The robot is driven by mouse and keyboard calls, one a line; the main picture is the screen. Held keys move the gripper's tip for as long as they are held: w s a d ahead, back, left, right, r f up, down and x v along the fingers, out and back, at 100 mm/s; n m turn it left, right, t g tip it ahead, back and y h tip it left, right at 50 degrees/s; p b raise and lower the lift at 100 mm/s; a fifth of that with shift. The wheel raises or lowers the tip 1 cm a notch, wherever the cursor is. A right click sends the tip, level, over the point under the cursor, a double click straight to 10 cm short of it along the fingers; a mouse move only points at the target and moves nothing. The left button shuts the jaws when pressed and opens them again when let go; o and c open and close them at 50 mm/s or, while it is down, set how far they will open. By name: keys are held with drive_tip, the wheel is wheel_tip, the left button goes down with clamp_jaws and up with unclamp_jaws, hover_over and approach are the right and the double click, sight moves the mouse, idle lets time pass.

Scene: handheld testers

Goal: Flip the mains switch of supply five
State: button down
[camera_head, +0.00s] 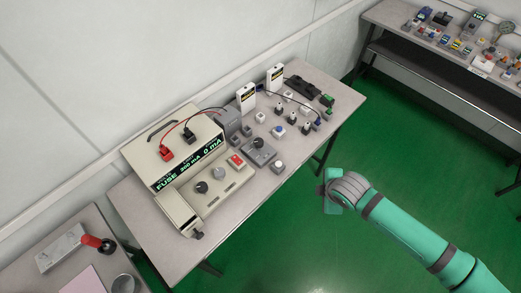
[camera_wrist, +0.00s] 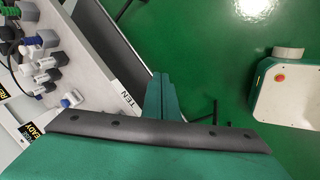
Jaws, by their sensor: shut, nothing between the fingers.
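A large beige bench supply (camera_head: 185,165) stands at the left of the middle table. Its black display reads "FUSE 200 mA 0 mA", and red and black leads are plugged in on top. A red switch (camera_head: 236,161) sits on its sloped front, right of two knobs. I cannot read a number five on any unit. My gripper (camera_head: 331,204) is over the green floor, right of the table and apart from it. In the wrist view its green fingers (camera_wrist: 161,95) are shut and empty.
The middle table (camera_head: 140,215) also carries a grey box with a knob (camera_head: 259,152), white upright units (camera_head: 245,97) and several small switches and plugs. Another table (camera_head: 410,52) with gadgets stands at the back right. A red-handled tool (camera_head: 98,243) lies at lower left.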

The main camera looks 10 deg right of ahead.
drive_tip(key=w+a+r+n, duration=0.2)
drive_tip(key=w+a+r, duration=0.2)
drive_tip(key=w, duration=0.3)
wheel_tip(320, 180, up, 16)
drive_tip(key=n+g+y, duration=0.1)
drive_tip(key=n+g, duration=0.2)
drive_tip(key=n, duration=0.5)
hover_over(235, 157)
drive_tip(key=s+d, duration=0.1)
drive_tip(key=s, duration=0.1)
drive_tip(key=shift+d+r, duration=0.15)
drive_tip(key=shift+d, duration=0.05)
drive_tip(key=f, duration=0.4)
drive_tip(key=w+f, duration=0.1)
drive_tip(key=f, duration=0.4)
drive_tip(key=a+f, duration=0.1)
drive_tip(key=f, duration=0.3)
drive_tip(key=shift+w+f, duration=0.25)
drive_tip(key=shift+f, duration=0.25)
